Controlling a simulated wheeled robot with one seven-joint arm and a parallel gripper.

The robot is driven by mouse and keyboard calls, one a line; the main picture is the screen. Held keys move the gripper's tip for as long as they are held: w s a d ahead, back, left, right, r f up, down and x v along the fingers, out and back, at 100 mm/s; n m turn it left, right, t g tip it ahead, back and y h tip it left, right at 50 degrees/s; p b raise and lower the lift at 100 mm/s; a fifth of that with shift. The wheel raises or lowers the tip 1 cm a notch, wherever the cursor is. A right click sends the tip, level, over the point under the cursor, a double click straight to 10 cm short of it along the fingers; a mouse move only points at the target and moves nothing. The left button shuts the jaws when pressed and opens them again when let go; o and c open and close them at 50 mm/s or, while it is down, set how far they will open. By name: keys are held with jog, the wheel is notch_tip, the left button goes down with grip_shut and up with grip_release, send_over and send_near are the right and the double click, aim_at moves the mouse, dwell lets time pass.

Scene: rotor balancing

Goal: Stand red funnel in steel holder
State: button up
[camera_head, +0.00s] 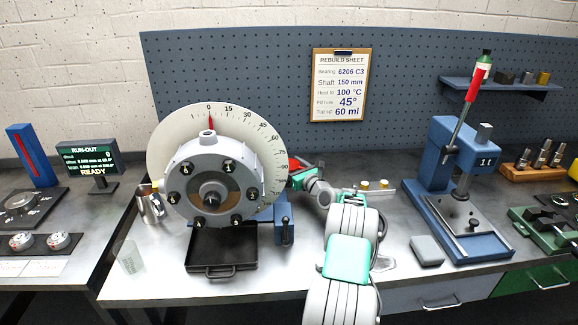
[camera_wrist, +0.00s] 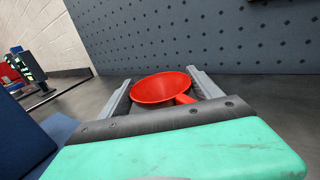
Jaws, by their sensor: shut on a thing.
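The red funnel is held between the two grey fingers of my gripper (camera_wrist: 160,92). In the wrist view the funnel (camera_wrist: 158,88) shows its wide round mouth toward the camera, with a short red tab at its lower right; its spout is hidden. In the head view only a bit of the red funnel (camera_head: 293,164) shows at the right edge of the big dial, beside my gripper (camera_head: 298,175). The dial hides part of both. I cannot surely pick out the steel holder in either view.
The grey rotor (camera_head: 212,178) with its dial (camera_head: 166,140) stands left of my arm, a black tray (camera_head: 222,250) below it. A steel jug (camera_head: 150,206) and clear beaker (camera_head: 130,258) are farther left. A blue press (camera_head: 450,160) and grey block (camera_head: 427,250) are at right.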

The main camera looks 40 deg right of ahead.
jog(key=o, duration=1.5)
jog(key=shift+c, duration=0.3)
notch_tip(320, 180, up, 9)
jog(key=p, duration=0.5)
